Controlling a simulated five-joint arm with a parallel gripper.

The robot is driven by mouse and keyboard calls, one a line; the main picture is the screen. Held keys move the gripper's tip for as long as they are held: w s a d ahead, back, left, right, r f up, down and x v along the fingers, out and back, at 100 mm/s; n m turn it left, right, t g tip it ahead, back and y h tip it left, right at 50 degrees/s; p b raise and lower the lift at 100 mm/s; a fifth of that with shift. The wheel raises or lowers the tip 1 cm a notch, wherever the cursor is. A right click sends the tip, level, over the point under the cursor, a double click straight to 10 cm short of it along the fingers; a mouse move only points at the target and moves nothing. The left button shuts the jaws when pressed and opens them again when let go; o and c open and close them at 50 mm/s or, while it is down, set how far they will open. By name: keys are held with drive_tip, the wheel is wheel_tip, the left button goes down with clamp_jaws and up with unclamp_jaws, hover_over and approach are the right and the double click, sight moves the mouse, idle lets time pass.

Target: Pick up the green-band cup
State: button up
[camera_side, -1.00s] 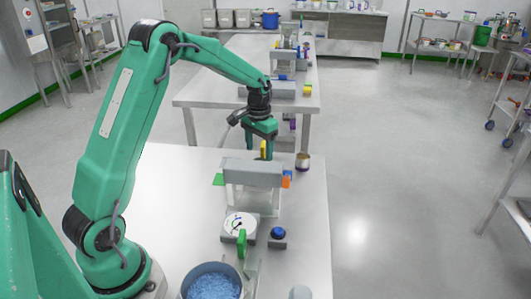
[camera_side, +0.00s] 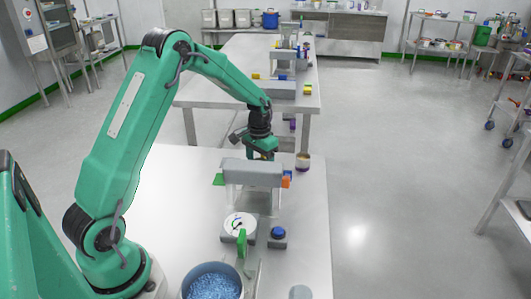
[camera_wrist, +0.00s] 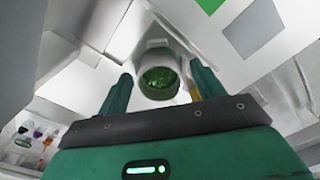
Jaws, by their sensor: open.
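In the wrist view a pale cup (camera_wrist: 153,56) with green granules inside and a dark green rim or band sits between the two spread fingers of my gripper (camera_wrist: 163,86). Gaps show on both sides of it, so I see no finger touching it. In the side view my gripper (camera_side: 261,154) points down just behind the grey raised housing (camera_side: 252,173). Its fingertips and the green-band cup are hidden there.
The housing is a close obstacle in front. A dial unit (camera_side: 238,226), a blue button (camera_side: 278,234) and a pot of blue granules (camera_side: 212,283) stand nearer. The table's left side is clear.

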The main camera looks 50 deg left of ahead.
idle(0.3)
drive_tip(key=c, duration=1.2)
drive_tip(key=shift+r, duration=0.1)
wheel_tip(320, 180, up, 10)
idle(0.4)
